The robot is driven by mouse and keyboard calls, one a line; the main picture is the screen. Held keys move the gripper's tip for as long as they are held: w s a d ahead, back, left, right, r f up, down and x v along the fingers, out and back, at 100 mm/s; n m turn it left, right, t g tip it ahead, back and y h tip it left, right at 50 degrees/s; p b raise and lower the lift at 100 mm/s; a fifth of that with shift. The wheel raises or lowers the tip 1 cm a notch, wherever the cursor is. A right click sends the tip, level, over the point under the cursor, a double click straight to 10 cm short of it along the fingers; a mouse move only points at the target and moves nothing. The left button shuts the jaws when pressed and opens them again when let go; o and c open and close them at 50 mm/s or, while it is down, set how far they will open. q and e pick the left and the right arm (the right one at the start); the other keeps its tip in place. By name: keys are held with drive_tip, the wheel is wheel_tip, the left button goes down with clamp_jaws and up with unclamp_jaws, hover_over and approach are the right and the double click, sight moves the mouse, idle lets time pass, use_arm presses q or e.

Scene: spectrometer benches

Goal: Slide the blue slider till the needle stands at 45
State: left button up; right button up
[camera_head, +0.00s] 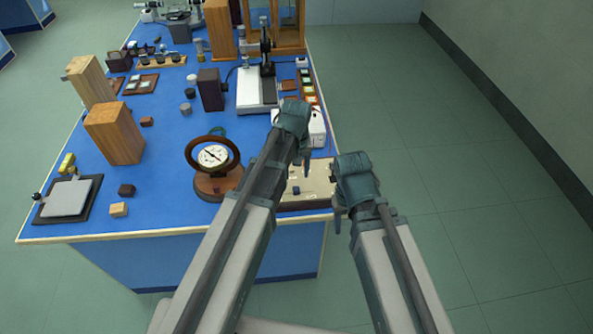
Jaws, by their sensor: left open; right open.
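A round dial with a white face (213,157) stands in a brown ring on a wooden base near the front of the blue bench. Its dark needle shows, but the numbers are too small to read. A cream board (318,184) lies to its right, partly hidden by my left arm. A small blue piece (296,190) on the board looks like the slider. My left gripper (303,157) is open above the back of the board, apart from the blue piece as far as I can tell. My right gripper (340,208) is open at the board's right edge.
A white-based instrument with a dark column (267,70) stands behind my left gripper. Wooden blocks (115,133) and a black-edged plate (68,198) are on the left. Small blocks lie near the front edge. Open floor (450,160) is to the right of the bench.

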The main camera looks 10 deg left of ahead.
use_arm(q)
wheel_tip(320, 180, up, 6)
drive_tip(key=p, duration=0.4)
drive_tip(key=shift+p, duration=0.35)
use_arm(e)
wheel_tip(320, 180, up, 6)
drive_tip(key=shift+f, duration=0.1)
use_arm(q)
drive_tip(key=s+d+f+m+b, duration=0.1)
drive_tip(key=s+d+m, duration=0.1)
drive_tip(key=s, duration=0.6)
drive_tip(key=s+d+f+m+y+b, duration=0.1)
drive_tip(key=s+d+m, duration=0.1)
drive_tip(key=s+m, duration=0.3)
drive_tip(key=s, duration=0.3)
drive_tip(key=shift+d+f, duration=0.15)
drive_tip(key=shift+d, duration=0.05)
use_arm(e)
wheel_tip(320, 180, down, 2)
drive_tip(key=shift+f, duration=0.15)
idle(1.3)
